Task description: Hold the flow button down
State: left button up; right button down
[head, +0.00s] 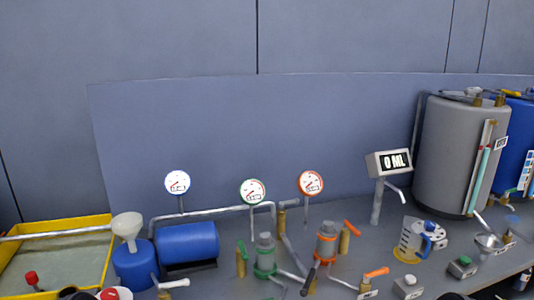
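A small grey box with a green button (464,262) stands on the bench at the right. A second small box with a pale top (408,283) stands nearer the front edge. Labels beside them are too small to read, so I cannot tell which is the flow button. The display on a post (389,163) reads 0 ML, with a spout (397,193) at its right. A clear measuring jug (409,240) with a blue handle stands near the post. Neither gripper shows clearly; dark shapes at the bottom edge are cut off.
A grey tank (452,155) and a blue tank (521,150) stand at the right. Green (265,255) and orange (326,243) valve fittings with gauges and levers fill the middle. A blue cylinder (188,241), a funnel (128,226) and a yellow tray (108,250) are at the left.

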aim_at(465, 260)
jog(key=z, duration=1.35)
